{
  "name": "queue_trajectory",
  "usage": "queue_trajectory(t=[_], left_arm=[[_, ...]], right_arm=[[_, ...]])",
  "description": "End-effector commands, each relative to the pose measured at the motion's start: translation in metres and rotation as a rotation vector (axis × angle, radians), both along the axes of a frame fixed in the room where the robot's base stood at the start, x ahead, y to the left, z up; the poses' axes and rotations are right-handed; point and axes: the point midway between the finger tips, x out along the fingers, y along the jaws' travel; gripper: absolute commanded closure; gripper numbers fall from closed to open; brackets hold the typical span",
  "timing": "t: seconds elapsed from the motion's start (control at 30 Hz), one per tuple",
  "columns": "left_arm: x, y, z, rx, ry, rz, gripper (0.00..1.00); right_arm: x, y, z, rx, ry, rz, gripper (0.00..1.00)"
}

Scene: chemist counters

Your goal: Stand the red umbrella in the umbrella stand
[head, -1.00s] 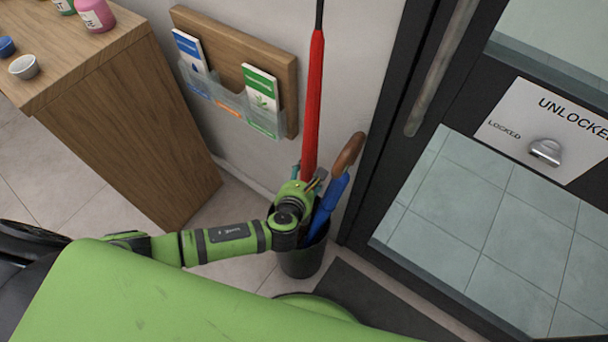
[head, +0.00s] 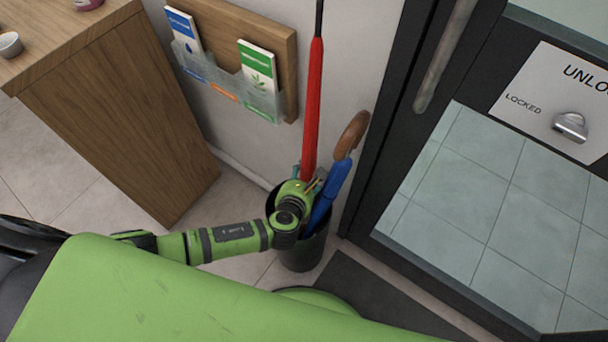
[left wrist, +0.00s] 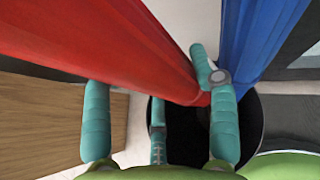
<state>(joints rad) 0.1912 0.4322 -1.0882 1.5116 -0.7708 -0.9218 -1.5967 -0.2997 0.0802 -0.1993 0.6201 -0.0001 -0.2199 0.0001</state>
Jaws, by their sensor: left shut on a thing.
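The red umbrella (head: 313,110) is upright above the stand, its thin dark shaft pointing up, in the head view. My left gripper (head: 307,184) is shut on its lower part, over the stand's mouth. In the left wrist view the red umbrella (left wrist: 120,50) crosses close above the teal fingers (left wrist: 155,92). The black umbrella stand (head: 300,257) is on the floor by the wall; its dark opening (left wrist: 181,140) shows below the fingers. My gripper hides the umbrella's lower end in the head view, so I cannot tell how deep it reaches. My right gripper is not in view.
A blue umbrella (head: 330,190) with a brown curved handle (head: 350,135) leans in the stand, close right of my gripper. A wooden counter (head: 120,120) is at left, a leaflet rack (head: 245,95) on the wall, a dark-framed door (head: 375,150) at right, a dark mat (head: 375,300) below.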

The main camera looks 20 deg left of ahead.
Motion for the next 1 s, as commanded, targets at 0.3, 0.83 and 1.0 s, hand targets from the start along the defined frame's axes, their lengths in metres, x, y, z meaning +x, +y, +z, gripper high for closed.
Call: queue_trajectory(t=[0.3,0.83,1.0], left_arm=[[0.0011,-0.0005,-0.0023,-0.001,-0.004,-0.001,0.98],[0.0003,-0.0006,-0.0031,-0.001,-0.002,-0.002,0.14],[0.0001,-0.0007,-0.0035,-0.001,-0.001,-0.002,0.14]], right_arm=[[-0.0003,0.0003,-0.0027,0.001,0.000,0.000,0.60],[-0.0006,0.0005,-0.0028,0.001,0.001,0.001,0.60],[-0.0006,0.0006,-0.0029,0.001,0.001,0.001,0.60]])
